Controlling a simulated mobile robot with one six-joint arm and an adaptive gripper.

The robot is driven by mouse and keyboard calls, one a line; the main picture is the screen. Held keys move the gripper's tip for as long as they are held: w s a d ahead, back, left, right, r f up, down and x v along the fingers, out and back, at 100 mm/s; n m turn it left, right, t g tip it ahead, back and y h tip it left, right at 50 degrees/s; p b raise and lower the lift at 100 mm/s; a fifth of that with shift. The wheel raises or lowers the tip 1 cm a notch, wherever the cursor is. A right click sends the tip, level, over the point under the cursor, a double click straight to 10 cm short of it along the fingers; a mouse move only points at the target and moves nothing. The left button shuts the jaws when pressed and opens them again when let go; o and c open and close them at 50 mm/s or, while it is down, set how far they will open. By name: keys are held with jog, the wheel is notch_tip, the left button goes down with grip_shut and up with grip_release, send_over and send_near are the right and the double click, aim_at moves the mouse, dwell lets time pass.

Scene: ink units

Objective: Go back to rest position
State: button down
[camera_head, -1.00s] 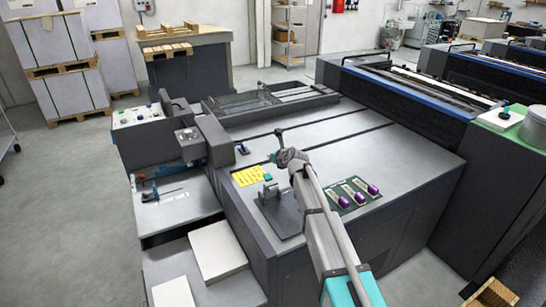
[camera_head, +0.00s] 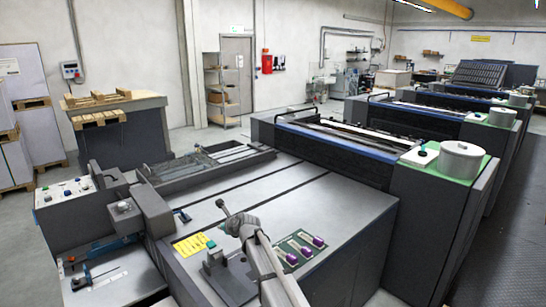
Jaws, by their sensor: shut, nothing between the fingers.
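My arm reaches up from the bottom of the head view over the grey machine top (camera_head: 285,205). My gripper (camera_head: 222,207) is at its far end, small in the picture, above the machine top and apart from the things on it. Its fingers look closed with nothing held. A dark stand with a small teal part (camera_head: 211,245) is just below and left of the arm. A yellow label (camera_head: 190,245) lies left of that stand.
A dark green board with several purple-ended units (camera_head: 304,250) lies right of my arm. A control box (camera_head: 75,190) stands at the left. A pallet table (camera_head: 115,100) is at the back left.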

jog(key=s+d+f+n+g+h, duration=0.2)
jog(key=s+d+n, duration=0.6)
jog(key=d, duration=0.5)
jog(key=s+d+f+n+g+h, duration=0.3)
jog(key=s+d+n, duration=0.5)
jog(key=s+d, duration=0.5)
jog(key=s+d+f+n+g+h, duration=0.3)
jog(key=s+d+n, duration=0.5)
jog(key=d, duration=0.5)
jog(key=s, duration=0.2)
jog(key=shift+s+f+n, duration=0.3)
jog(key=shift+s+f, duration=0.05)
jog(key=shift+f, duration=0.05)
